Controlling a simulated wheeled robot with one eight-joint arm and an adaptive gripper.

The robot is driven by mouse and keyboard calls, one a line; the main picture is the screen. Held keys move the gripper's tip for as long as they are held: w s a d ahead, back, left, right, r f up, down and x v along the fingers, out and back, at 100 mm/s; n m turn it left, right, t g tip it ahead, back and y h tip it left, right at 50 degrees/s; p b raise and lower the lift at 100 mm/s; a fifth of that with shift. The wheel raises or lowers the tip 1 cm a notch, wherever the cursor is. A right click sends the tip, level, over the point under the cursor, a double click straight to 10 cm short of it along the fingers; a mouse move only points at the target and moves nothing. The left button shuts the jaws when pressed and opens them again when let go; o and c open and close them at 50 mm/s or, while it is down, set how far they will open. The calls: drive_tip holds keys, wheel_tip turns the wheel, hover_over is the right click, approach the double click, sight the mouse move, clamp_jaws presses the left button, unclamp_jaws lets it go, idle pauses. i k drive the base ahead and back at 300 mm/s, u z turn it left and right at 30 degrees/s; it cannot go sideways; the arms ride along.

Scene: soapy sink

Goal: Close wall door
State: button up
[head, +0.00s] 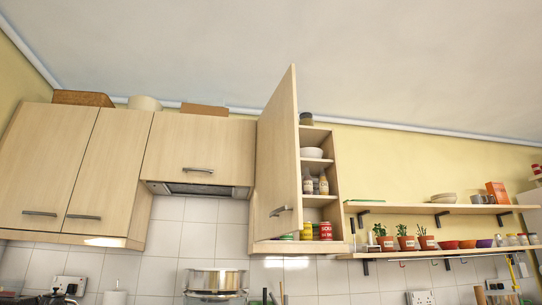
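The wall cabinet door (277,155) is pale wood with a grey bar handle (280,211) near its lower edge. It stands wide open, swung out from its left side toward me. The open cabinet (341,190) shows shelves to the right of the door, holding a white bowl (312,153), bottles (323,184) and a red can (326,231). The door hides the left part of the inside. My gripper is not in view.
Shut wall cupboards (45,165) and an extractor hood (198,189) are to the left. Two wooden shelves (440,208) with potted plants (402,240) and bowls are to the right. A steel pot (215,279) stands below. The space in front of the door looks clear.

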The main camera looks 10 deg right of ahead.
sight(279, 212)
drive_tip(key=z, duration=0.75)
drive_tip(key=k, duration=1.55)
drive_tip(key=u, duration=1.25)
drive_tip(key=i, duration=1)
drive_tip(key=z, duration=0.05)
